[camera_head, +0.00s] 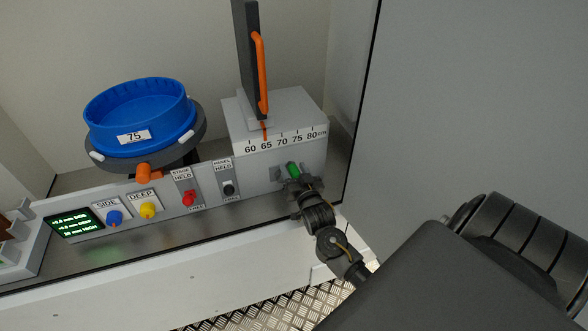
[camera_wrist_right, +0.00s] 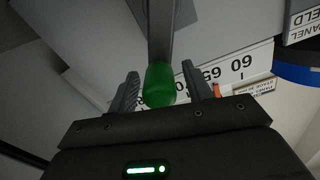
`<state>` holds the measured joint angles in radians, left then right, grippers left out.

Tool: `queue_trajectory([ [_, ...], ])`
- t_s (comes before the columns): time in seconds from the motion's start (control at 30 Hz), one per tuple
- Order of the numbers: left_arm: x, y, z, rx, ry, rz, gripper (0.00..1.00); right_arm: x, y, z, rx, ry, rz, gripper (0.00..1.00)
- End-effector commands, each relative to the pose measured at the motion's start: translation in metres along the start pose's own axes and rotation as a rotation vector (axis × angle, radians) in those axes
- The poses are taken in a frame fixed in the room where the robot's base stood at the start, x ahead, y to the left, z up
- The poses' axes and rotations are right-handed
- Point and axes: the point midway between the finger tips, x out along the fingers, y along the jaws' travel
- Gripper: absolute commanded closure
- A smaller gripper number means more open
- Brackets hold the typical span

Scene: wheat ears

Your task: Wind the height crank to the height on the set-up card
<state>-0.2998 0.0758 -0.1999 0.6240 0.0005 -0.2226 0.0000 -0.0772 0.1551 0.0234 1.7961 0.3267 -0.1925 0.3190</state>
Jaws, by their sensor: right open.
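The height crank's green grip (camera_head: 293,170) sticks out from the right end of the grey panel, below the printed cm scale (camera_head: 285,140). An orange pointer (camera_head: 264,131) stands close to the 65 mark. My right gripper (camera_head: 300,184) is at the crank. In the right wrist view the green grip (camera_wrist_right: 159,84) lies between the two open fingers (camera_wrist_right: 160,92); whether they touch it I cannot tell. I cannot make out a set-up card for certain. A blue round pan (camera_head: 135,115) carries a label reading 75. My left gripper is not in view.
A dark display (camera_head: 74,222) with small green text, blue (camera_head: 114,217) and yellow (camera_head: 148,210) knobs, and red (camera_head: 190,198) and black (camera_head: 229,188) levers line the panel. A dark upright with an orange handle (camera_head: 260,75) stands behind. A grey wall (camera_head: 460,110) is at the right.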

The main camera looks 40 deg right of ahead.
Motion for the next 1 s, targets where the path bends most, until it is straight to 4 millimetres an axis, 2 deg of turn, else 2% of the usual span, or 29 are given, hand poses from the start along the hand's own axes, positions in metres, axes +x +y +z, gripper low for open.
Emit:
queue_trajectory([
  [0.3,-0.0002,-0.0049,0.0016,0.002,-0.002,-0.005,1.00,0.0029,-0.0002,0.0002,0.000,0.000,-0.001,0.50],
  [0.7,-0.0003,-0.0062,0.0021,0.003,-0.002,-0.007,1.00,0.0027,-0.0003,0.0004,0.000,-0.001,-0.001,1.00],
  [1.0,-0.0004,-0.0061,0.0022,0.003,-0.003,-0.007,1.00,0.0026,0.0007,0.0009,0.012,-0.001,-0.001,1.00],
])
